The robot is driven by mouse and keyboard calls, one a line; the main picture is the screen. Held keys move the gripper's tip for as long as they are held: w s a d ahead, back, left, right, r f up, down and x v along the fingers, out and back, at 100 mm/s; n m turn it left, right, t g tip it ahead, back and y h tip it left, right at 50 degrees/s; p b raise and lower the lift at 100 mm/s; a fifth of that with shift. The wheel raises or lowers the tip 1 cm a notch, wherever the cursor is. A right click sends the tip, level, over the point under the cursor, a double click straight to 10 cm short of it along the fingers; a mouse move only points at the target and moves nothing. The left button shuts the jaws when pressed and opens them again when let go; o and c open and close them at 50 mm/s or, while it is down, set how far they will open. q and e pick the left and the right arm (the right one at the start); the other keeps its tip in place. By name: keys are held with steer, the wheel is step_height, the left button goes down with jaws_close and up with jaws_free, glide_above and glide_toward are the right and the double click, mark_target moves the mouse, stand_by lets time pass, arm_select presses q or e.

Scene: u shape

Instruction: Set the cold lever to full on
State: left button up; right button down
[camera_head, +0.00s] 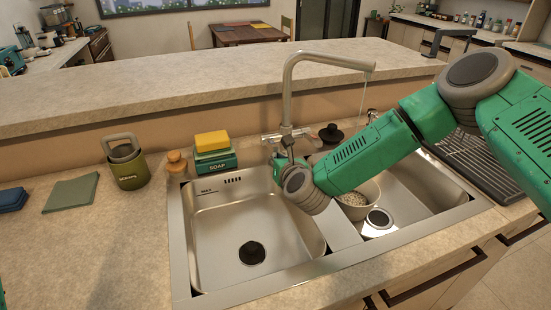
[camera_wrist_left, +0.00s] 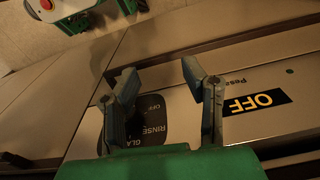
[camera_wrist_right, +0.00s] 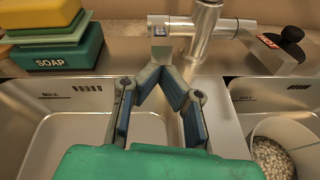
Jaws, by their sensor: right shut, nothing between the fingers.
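The steel faucet (camera_head: 288,95) stands behind the sink, and a thin stream of water (camera_head: 363,98) falls from its spout. In the right wrist view, the left-hand lever (camera_wrist_right: 160,27), with a small dark label too small to read, sticks out from the faucet body (camera_wrist_right: 205,30); I take it for the cold lever. The other lever (camera_wrist_right: 243,30), on the right, has a red label near it. My right gripper (camera_wrist_right: 161,70) is shut and empty, its tips just below the left lever; contact is unclear. My left gripper (camera_wrist_left: 160,78) is open and empty, away from the faucet.
The left basin (camera_head: 250,220) is empty except for a black drain plug. A bowl (camera_head: 358,200) stands in the right basin. A soap box (camera_head: 215,162) with a yellow sponge is left of the faucet. A panel reading OFF (camera_wrist_left: 255,102) is near my left gripper.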

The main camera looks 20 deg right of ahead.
mark_target(276, 146)
steer(key=r+g+p, duration=0.2)
steer(key=r, duration=0.1)
steer(key=shift+w+r+p, duration=0.15)
steer(key=shift+w+p, duration=0.15)
steer(key=shift+w, duration=0.05)
steer(key=shift+w+a+r+g, duration=0.15)
steer(key=shift+r+g, duration=0.15)
steer(key=shift+g, duration=0.8)
steer(key=w+r, duration=0.1)
steer(key=r+p, duration=0.1)
steer(key=w+r+p, duration=0.1)
steer(key=shift+w+a+r, duration=0.25)
steer(key=shift+w+r, duration=0.05)
steer(key=shift+w+d+r, duration=0.1)
steer(key=shift+w+d, duration=0.05)
steer(key=shift+w+d+r, duration=0.15)
steer(key=shift+w+r, duration=0.2)
steer(key=shift+w, duration=0.1)
steer(key=shift+w+r, duration=0.25)
steer(key=shift+w, duration=0.25)
steer(key=shift+a+r, duration=0.15)
steer(key=shift+a, duration=0.1)
steer(key=shift+w, duration=0.1)
